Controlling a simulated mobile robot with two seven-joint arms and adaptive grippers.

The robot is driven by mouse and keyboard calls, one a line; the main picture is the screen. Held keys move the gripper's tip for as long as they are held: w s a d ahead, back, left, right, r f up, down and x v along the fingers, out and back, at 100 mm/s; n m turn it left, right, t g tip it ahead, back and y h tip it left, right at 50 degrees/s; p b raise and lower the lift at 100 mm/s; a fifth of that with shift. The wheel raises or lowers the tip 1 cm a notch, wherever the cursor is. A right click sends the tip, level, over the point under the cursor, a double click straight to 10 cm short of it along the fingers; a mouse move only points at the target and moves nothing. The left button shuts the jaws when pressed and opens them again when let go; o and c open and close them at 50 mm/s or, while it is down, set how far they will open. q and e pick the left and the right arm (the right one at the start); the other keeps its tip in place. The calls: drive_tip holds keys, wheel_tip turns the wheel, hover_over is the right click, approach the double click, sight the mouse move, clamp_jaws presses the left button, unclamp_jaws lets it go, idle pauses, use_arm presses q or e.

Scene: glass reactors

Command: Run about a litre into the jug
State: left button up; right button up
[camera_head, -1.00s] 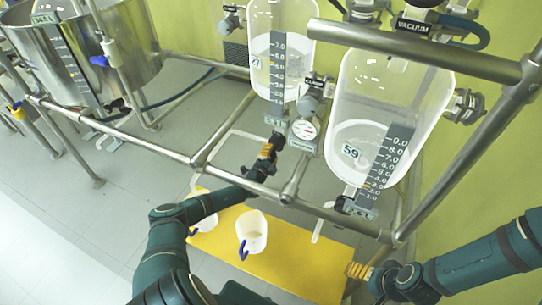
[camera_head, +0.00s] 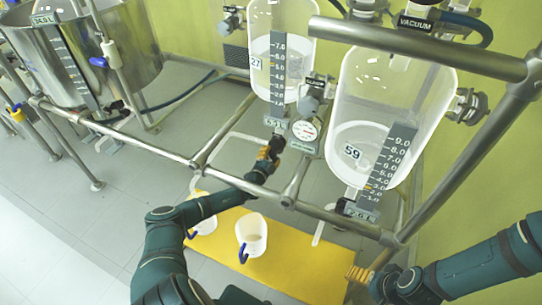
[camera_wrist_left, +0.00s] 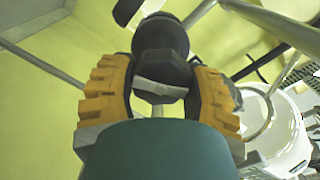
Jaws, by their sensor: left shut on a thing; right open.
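The glass reactor marked 27 (camera_head: 262,88) holds clear liquid, with a scale (camera_head: 278,72) on its front. My left gripper (camera_head: 270,152) is shut on a black valve knob (camera_head: 278,143) below this reactor. In the left wrist view the knob (camera_wrist_left: 162,50) sits between the orange fingers. Two white jugs with blue handles stand on the floor mat: the left jug (camera_head: 205,224), partly hidden by my left arm, and the right jug (camera_head: 254,232). I cannot tell how full they are. My right gripper (camera_head: 358,273) is open and empty at lower right.
Metal frame rails (camera_head: 350,226) cross in front of the reactors. The yellow mat (camera_head: 310,270) has free room at right. A steel tank (camera_head: 120,60) stands at far left.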

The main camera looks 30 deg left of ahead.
use_arm(q)
drive_tip(key=o, duration=1.2)
drive_tip(key=s, duration=1.2)
drive_tip(key=shift+d, duration=0.4)
